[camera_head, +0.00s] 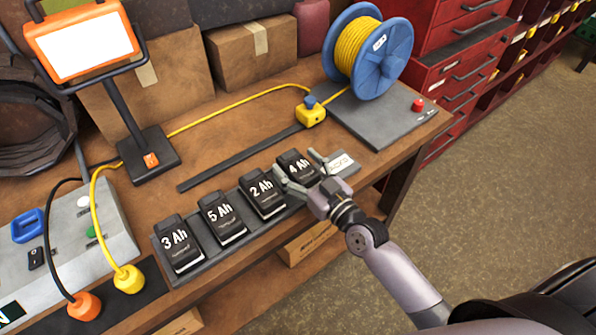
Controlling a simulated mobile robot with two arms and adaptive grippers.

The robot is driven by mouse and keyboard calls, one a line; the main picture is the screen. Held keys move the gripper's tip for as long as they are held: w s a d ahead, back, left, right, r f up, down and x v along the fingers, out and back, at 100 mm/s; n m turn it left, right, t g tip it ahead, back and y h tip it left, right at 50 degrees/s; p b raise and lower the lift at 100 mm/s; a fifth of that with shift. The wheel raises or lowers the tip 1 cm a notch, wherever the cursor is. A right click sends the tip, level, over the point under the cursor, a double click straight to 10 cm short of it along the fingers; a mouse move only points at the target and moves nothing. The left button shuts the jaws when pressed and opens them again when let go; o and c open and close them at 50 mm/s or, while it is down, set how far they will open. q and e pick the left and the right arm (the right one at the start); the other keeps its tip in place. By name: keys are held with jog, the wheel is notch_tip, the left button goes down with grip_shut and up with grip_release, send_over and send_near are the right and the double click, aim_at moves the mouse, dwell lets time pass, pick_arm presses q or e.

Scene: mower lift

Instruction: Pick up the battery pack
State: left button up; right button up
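Black battery packs stand in a row on a grey charging rack (205,268) near the bench's front edge. From left to right they are the 3 Ah pack (180,245), the 5 Ah pack (223,218), the 2 Ah pack (263,193) and the 4 Ah pack (298,168). My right gripper (295,168) is open, its fingers spread on either side of the 4 Ah pack. Whether the fingers touch it cannot be told. My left gripper is not in view.
A blue cable reel (370,45) with yellow cable stands on a grey plate at the back right. An orange work lamp (85,45) and cardboard boxes (250,52) stand behind. A grey control box (65,250) is at left. Red drawers (460,60) stand right of the bench.

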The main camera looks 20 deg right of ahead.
jog(key=shift+r, duration=0.1)
jog(key=c, duration=1.6)
